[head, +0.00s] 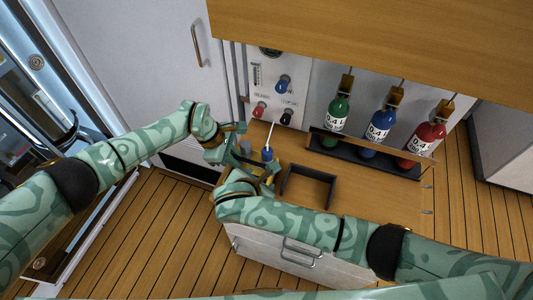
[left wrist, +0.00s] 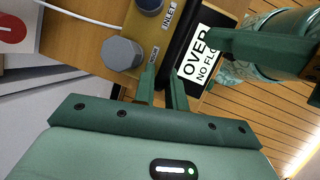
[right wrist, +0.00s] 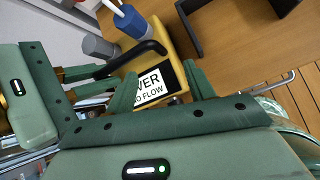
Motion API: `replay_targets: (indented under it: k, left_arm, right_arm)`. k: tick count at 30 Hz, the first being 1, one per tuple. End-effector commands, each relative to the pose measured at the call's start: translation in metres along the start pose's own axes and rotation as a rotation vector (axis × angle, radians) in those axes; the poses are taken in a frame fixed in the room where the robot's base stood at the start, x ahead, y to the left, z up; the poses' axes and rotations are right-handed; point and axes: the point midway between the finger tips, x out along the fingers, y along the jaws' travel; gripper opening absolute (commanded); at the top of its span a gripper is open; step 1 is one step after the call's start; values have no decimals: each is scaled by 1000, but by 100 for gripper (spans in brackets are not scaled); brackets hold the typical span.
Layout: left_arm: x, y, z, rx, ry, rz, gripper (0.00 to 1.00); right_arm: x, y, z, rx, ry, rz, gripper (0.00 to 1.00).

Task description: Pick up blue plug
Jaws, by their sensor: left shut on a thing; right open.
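The blue plug (head: 267,154), a short blue cylinder with a white stem, stands on a yellow block; it also shows in the right wrist view (right wrist: 131,20). The left wrist view shows its dark blue top (left wrist: 149,5) beside the word INLET. The yellow block (right wrist: 181,45) carries a black handle (right wrist: 128,56) and a white sign. My left gripper (left wrist: 164,68) is shut on the black handle, beside a grey knob (left wrist: 122,53). My right gripper (right wrist: 160,85) is open in front of the sign, below the plug, with nothing clearly between its fingers.
A black bracket (head: 289,175) stands on the wooden counter (head: 375,196) right of the block. Green (head: 338,110), blue (head: 380,123) and red (head: 425,136) bottles stand in a rack behind. A panel (head: 296,75) with coloured knobs is at the back.

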Motion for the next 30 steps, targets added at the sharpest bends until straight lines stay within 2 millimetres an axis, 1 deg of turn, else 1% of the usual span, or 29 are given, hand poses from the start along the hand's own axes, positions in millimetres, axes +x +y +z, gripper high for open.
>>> replay_targets:
  k: [1, 4, 7, 10, 11, 18, 23, 26, 30]
  left_arm:
    - [1, -1, 0, 2, 1, -2, 0]
    - [2, -1, 0, 2, 1, -2, 0]
    - [2, -1, 0, 2, 1, -3, 0]
    - [2, -2, 0, 1, 1, -3, 0]
    - [2, -2, 0, 1, 1, -3, 0]
    - [2, -2, 0, 1, 1, -3, 0]
    - [2, -2, 0, 2, 0, -3, 0]
    - [2, -2, 0, 2, 0, -3, 0]
    - [2, -2, 0, 2, 0, -4, 0]
  right_arm:
    - [-5, 1, 0, -78, -88, 11, 54]
    - [-18, 6, 6, -205, -252, 27, 54]
    - [-29, 10, 10, -282, -360, 35, 54]
    - [-30, 13, 15, -319, -417, 36, 54]
    - [-27, 14, 17, -324, -426, 37, 54]
    - [13, 19, 36, -327, -432, 38, 54]
    - [27, 21, 42, -325, -430, 38, 54]
    - [38, 24, 49, -324, -431, 38, 54]
    - [58, 29, 59, -324, -431, 38, 54]
